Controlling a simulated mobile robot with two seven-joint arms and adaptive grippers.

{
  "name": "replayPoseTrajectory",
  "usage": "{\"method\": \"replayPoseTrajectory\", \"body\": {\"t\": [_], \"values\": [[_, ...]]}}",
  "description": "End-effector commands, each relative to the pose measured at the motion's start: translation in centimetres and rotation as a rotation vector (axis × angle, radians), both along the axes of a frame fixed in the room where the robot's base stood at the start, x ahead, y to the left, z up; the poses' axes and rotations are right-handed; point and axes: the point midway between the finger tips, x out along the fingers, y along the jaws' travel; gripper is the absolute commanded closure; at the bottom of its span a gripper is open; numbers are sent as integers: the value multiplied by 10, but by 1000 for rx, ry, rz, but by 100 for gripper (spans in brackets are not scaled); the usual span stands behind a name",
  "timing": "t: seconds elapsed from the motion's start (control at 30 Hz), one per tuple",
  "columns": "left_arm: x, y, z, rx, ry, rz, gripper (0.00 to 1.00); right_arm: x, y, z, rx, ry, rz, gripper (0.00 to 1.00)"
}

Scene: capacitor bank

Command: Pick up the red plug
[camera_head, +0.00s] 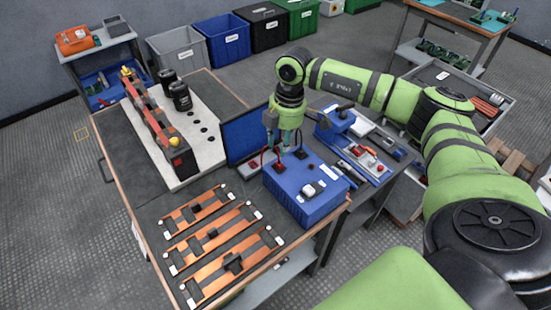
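My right gripper (284,146) points down over the blue box (312,212) on the workbench. Its fingers are small and dark here, so I cannot tell whether they are open or shut. A small red piece (253,163), perhaps the red plug or its lead, shows at the box's left edge, just left of and below the fingers. Thin red also shows under the fingertips, and I cannot tell whether they touch it. The box top also has dark sockets and a white-and-black switch. My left gripper is not in view.
Copper bars (206,233) lie on the bench at front left. A blue upright panel (246,135) is close to the gripper's left. A tray with tools (367,158) lies right of the box.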

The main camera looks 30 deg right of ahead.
Motion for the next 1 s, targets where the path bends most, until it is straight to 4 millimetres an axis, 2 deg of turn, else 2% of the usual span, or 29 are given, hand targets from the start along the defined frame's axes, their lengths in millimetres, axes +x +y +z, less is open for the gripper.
{"method": "replayPoseTrajectory", "body": {"t": [0.03, 0.1, 0.23, 0.4, 0.6, 0.63, 0.67, 0.73, 0.77, 1.0], "values": [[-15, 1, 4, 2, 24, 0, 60, -1, 1, -4, 1, 3, 0, 64], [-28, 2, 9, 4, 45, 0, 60, -3, 1, -13, 0, 4, 1, 64], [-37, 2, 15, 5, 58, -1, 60, -3, 3, -35, 2, 3, 2, 64], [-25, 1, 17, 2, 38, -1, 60, -2, 5, -49, 2, -1, 3, 64], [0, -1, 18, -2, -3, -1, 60, -2, 5, -51, 2, -2, 3, 64], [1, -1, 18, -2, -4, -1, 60, -2, 5, -50, 2, -2, 3, 68], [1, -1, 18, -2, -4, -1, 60, -2, 5, -50, 2, -2, 3, 80], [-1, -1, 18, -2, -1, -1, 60, -2, 5, -50, 2, -2, 3, 96], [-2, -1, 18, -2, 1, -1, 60, -2, 5, -50, 2, -2, 3, 100], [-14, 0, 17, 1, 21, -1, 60, -2, 5, -50, 2, -2, 3, 100]]}}
